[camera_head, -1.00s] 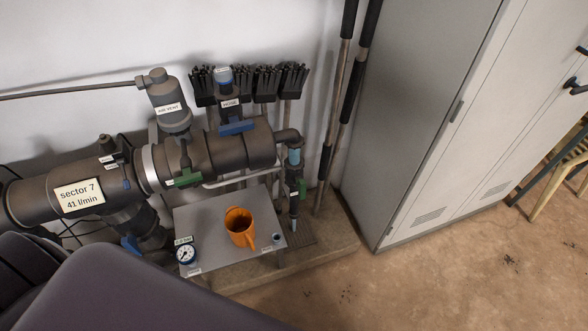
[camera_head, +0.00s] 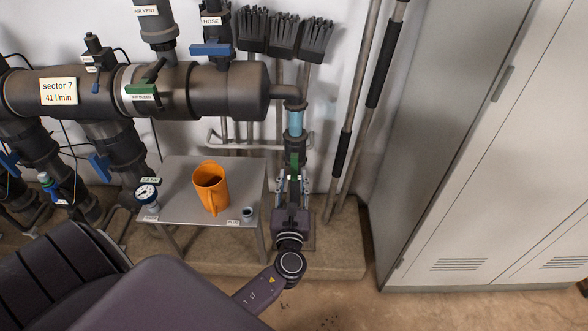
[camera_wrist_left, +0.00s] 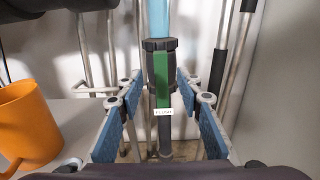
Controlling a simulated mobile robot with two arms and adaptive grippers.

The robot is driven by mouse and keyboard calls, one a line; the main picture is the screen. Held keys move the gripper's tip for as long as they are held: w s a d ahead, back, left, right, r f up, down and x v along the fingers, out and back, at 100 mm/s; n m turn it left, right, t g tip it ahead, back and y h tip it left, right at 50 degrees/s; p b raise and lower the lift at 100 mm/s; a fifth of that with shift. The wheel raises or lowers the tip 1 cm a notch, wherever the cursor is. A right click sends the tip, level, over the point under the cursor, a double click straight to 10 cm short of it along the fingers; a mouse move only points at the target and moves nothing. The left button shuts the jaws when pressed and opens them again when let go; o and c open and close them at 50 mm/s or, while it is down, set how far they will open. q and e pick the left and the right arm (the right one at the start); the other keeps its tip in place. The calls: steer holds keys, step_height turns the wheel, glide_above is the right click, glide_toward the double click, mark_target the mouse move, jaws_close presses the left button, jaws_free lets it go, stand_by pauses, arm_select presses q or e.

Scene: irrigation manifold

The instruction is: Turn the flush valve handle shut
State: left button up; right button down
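The flush valve (camera_wrist_left: 156,62) sits on a vertical pipe below a clear blue section. Its green handle (camera_head: 294,160) hangs downward along the pipe and carries a small white label, too small to read surely. The handle also shows in the left wrist view (camera_wrist_left: 162,88), near the middle. My left gripper (camera_head: 292,181) is just in front of and below the valve, reaching toward it. In the wrist view its blue-padded fingers (camera_wrist_left: 158,88) are spread wide, one on each side of the handle, with gaps on both sides. My right gripper is not in view.
Brushes (camera_head: 285,35) and poles (camera_head: 352,120) stand behind and right. A grey cabinet (camera_head: 440,130) stands at right.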

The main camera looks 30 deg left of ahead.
mark_target(294, 164)
arm_select(q)
steer(key=x, duration=0.7)
steer(key=shift+w, duration=0.15)
steer(key=shift+c, duration=0.3)
jaws_close()
